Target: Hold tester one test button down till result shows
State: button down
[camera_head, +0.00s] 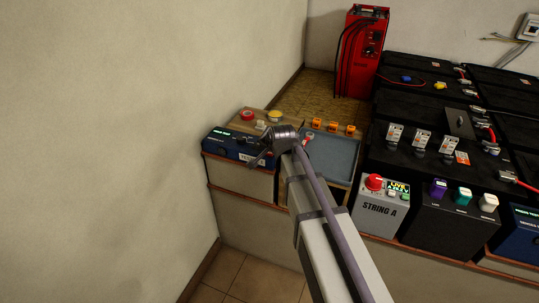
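A blue tester (226,146) with a lit green display strip stands at the left end of the bench, against the wall. A second blue tester (526,232) is cut off by the right edge of the picture. Labels are too small to read, so I cannot tell by name which is tester one. My gripper (259,157) is over the right part of the left tester, pointing down and left. It hides part of that tester's face, and no test button is clear. Whether the fingers touch the tester, or are open or shut, is too small to tell.
A blue-grey tray (338,158) lies right of my gripper, with orange pieces (333,126) behind it. Red and yellow tape rolls (247,115) sit behind the left tester. A grey STRING A box (382,207), black batteries (425,105) and a red charger (361,55) stand right.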

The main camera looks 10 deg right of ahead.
jog(key=shift+f+b, duration=0.35)
dwell(0.5)
jog(key=shift+r, duration=0.15)
dwell(1.8)
jog(key=shift+r+p, duration=0.65)
jog(key=shift+p, duration=0.15)
notch_tip(320, 180, up, 5)
jog(key=p, duration=0.5)
jog(key=shift+r, duration=0.1)
